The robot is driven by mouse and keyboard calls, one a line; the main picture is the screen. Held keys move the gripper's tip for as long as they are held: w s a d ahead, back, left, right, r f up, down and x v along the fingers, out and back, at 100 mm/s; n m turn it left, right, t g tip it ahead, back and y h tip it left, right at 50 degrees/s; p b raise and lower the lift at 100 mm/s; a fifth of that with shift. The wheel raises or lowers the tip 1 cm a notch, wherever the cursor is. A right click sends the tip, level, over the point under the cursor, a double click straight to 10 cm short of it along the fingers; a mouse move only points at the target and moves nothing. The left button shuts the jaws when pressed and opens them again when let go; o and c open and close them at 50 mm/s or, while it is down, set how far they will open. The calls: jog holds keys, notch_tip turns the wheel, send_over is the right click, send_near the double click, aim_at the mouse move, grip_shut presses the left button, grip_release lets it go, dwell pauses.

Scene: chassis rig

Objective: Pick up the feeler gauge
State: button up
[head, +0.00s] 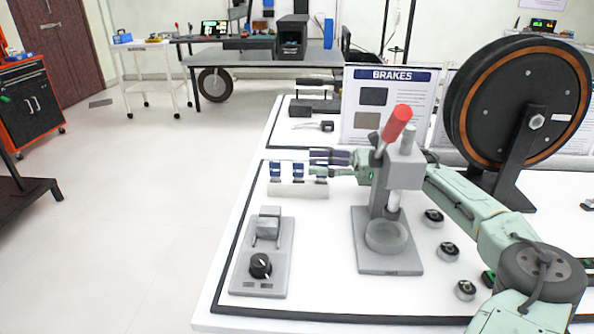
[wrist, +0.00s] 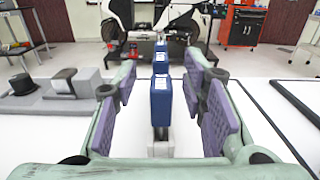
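Three blue blocks with pale labels stand upright in a row on a pale grey holder (head: 297,188). None is clearly marked as the feeler gauge, so I cannot tell which it is. In the wrist view the nearest blue block (wrist: 161,103) stands between my fingers, with the middle blue block (wrist: 160,66) and the far one (wrist: 160,47) behind it. My gripper (wrist: 165,100) is open, its purple pads on either side of the nearest block with gaps showing. In the head view my gripper (head: 330,157) is at the right end of the row, partly behind the press.
A grey press (head: 390,185) with a red-handled lever stands right of the holder, in front of my arm. A grey box with a black knob (head: 260,264) lies nearer left. A BRAKES board (head: 385,105) and a large disc (head: 518,95) stand behind. Small round parts (head: 448,252) lie right.

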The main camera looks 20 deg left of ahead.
aim_at(298, 176)
jog(key=x, duration=0.1)
jog(key=p+x, duration=0.1)
jog(key=x, duration=0.3)
jog(key=shift+a+f+p, duration=0.15)
jog(key=shift+f+p, duration=0.15)
jog(key=shift+f, duration=0.05)
jog(key=shift+c, duration=0.3)
grip_shut()
